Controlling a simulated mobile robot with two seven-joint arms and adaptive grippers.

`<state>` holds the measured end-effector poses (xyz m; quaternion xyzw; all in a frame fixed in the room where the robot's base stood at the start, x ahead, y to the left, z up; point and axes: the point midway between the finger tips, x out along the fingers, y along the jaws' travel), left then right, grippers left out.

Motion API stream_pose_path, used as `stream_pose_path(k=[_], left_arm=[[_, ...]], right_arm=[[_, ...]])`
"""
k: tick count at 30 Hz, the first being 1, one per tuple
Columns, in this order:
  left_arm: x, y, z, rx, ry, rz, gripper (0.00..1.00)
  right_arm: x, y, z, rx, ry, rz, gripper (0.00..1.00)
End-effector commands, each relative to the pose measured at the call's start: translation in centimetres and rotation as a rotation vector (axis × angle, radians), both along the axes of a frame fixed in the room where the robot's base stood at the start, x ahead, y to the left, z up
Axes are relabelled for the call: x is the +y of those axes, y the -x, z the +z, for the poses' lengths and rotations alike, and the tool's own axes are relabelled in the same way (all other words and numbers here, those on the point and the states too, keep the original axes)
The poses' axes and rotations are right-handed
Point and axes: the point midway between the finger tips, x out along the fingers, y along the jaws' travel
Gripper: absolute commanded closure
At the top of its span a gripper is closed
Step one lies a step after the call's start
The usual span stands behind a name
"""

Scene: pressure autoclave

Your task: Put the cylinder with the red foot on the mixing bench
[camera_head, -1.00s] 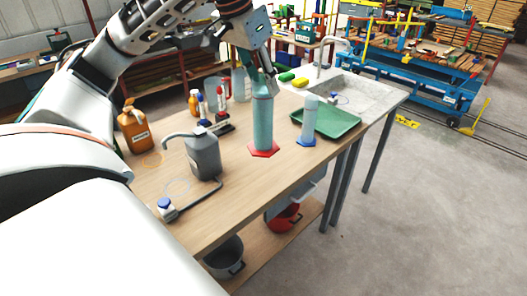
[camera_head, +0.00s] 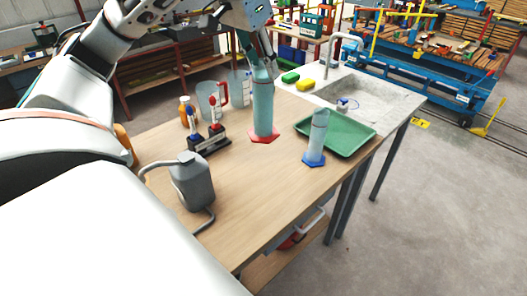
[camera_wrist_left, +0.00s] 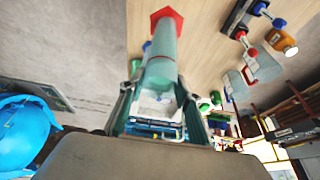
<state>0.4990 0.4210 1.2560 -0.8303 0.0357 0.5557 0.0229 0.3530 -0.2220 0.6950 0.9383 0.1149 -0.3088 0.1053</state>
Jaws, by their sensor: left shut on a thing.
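The cylinder with the red foot (camera_head: 263,108) is a tall teal cylinder, upright over the wooden bench (camera_head: 250,190). My left gripper (camera_head: 258,62) is shut on its upper end. In the left wrist view the cylinder (camera_wrist_left: 163,52) stands between the fingers of my left gripper (camera_wrist_left: 157,98), its red foot pointing away. I cannot tell whether the foot touches the bench top or is a little above it. A shorter, paler cylinder with a blue foot (camera_head: 315,140) stands to its right. My right gripper is not in view.
A green tray (camera_head: 352,137) lies behind the blue-foot cylinder, near the sink (camera_head: 370,95). A grey jug (camera_head: 191,182), a dark stand (camera_head: 208,141) and a clear jug with a red handle (camera_head: 210,100) stand to the left. The bench's front middle is clear.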

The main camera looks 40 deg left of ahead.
Motion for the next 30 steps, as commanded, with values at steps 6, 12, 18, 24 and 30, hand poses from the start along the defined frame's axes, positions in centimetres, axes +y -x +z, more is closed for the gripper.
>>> stream_pose_path(k=[6,12,18,24,30], left_arm=[[0.0,0.0,-0.4,0.0,0.001,0.001,1.0],[0.1,0.1,-3.0,0.004,-0.001,0.001,1.0],[0.0,0.1,-6.0,0.003,0.0,0.001,1.0],[0.0,0.1,-9.2,0.003,-0.001,0.0,1.0],[0.0,0.1,-12.5,0.004,0.0,0.001,1.0]], right_arm=[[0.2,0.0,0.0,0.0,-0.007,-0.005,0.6],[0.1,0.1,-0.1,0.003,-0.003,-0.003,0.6],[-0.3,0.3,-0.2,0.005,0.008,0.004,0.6],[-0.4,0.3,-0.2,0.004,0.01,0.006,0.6],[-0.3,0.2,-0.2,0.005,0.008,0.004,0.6]])
